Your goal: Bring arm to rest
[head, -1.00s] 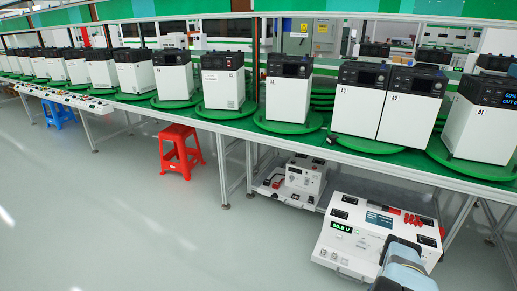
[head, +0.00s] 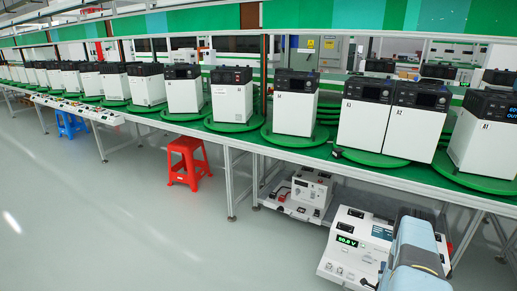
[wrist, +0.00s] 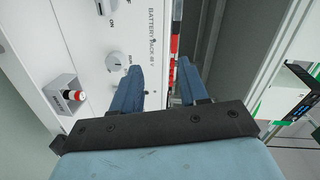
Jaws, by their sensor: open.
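My gripper (wrist: 158,82) shows in the wrist view with its two dark blue fingers spread apart and nothing held between them. In the head view my blue-grey arm stands at the lower right, in front of a white instrument box with a green display (head: 347,241). The gripper's fingers are hidden in that view. I cannot tell whether the fingers touch the panel.
A long green bench (head: 345,160) carries several white power units on round green turntables. A second white instrument box (head: 310,187) sits low under the bench. A red stool (head: 188,160) and a blue stool (head: 70,125) stand by it. The grey floor at front left is clear.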

